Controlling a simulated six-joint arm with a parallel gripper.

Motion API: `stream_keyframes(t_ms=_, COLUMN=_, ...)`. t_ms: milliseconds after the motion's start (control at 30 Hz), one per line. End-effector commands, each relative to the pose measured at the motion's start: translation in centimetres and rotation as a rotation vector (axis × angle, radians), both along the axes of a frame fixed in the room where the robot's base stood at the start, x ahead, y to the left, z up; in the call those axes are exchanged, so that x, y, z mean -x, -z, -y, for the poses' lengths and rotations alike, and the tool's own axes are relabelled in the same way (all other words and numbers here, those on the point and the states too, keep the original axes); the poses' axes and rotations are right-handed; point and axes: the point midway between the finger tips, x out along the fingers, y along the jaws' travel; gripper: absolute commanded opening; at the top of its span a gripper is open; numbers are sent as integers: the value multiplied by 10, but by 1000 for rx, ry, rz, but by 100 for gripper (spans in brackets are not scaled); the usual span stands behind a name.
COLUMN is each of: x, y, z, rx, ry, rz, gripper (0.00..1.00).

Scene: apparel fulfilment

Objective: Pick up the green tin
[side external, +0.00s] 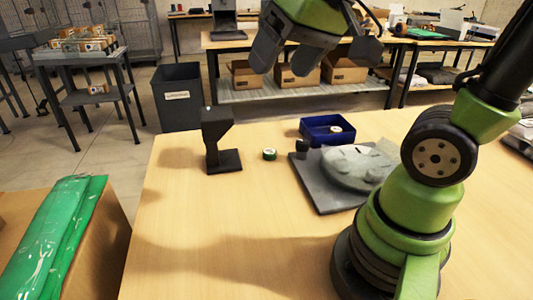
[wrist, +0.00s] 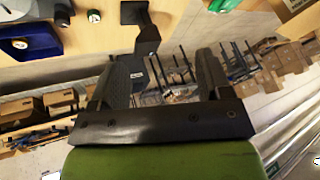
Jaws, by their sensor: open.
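The green tin (side external: 269,154) is a small, short round tin with a pale top. It sits on the wooden table between a black stand and a dark grey plate. It also shows small near the top left of the wrist view (wrist: 93,16). My gripper (side external: 312,60) is open and high above the table, at the top of the side view, well apart from the tin. In the wrist view my gripper's fingers (wrist: 166,62) are spread with nothing between them, and the tin lies outside them.
A black stand (side external: 218,160) rises left of the tin. A blue tray (side external: 310,138) holding a small round item is behind right. A dark plate (side external: 303,180) bears a grey wrapped item (side external: 350,165). Green bags (side external: 60,230) lie at left. The table's front left is clear.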

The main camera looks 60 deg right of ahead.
Motion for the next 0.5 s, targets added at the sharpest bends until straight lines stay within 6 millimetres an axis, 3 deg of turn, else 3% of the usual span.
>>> stream_keyframes(t_ms=100, x=-40, y=16, z=28, rx=38, ry=23, rz=-78, gripper=72)
stream_keyframes(t_ms=267, x=-85, y=51, z=72, rx=79, ry=38, rz=-173, gripper=72)
stream_keyframes(t_ms=500, x=-124, y=136, z=143, rx=106, ry=44, rz=-315, gripper=72)
